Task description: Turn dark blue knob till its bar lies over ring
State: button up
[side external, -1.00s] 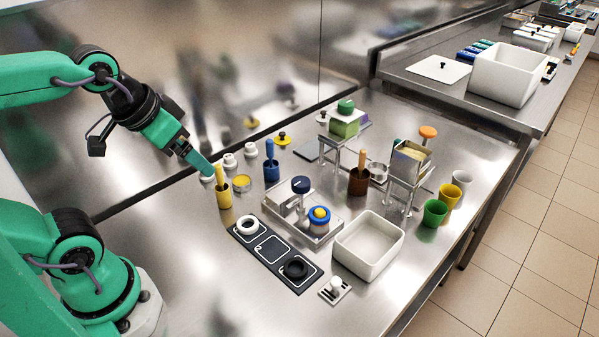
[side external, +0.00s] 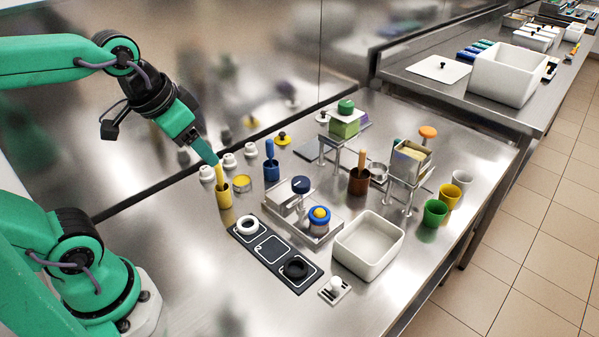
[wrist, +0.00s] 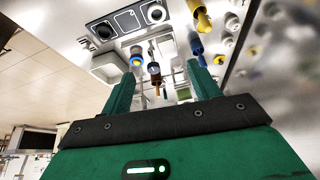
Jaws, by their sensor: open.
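The dark blue knob (side external: 300,184) stands on a metal base plate (side external: 312,236) in the middle of the bench. A pale metal bar (side external: 283,205) shows beside the knob, toward its lower left. A blue ring (side external: 319,221) with a yellow centre sits on the same plate, to the right of the bar and apart from it. The ring also shows in the wrist view (wrist: 137,60), with the dark blue knob (wrist: 153,68) beside it. My gripper (side external: 212,161) is open and empty, in the air near the yellow cup's handle, well left of the knob.
A yellow cup (side external: 224,198) and a blue cup (side external: 271,173) with upright handles stand left of the plate. A black numbered mat (side external: 258,261) lies in front. A white bin (side external: 368,246) is at right. Metal stands (side external: 405,190) rise behind.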

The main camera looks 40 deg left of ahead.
jog(key=w+d+m+g, duration=0.2)
jog(key=w+m, duration=0.2)
jog(key=w, duration=0.6)
jog(key=m+g, duration=0.3)
jog(key=m, duration=0.1)
send_near(301, 181)
jog(key=shift+s+a, duration=0.1)
jog(key=shift+s, duration=0.2)
jog(key=shift+w+f, duration=0.35)
jog(key=shift+f, duration=0.1)
jog(key=shift+f, duration=3.9)
jog(key=c, duration=1)
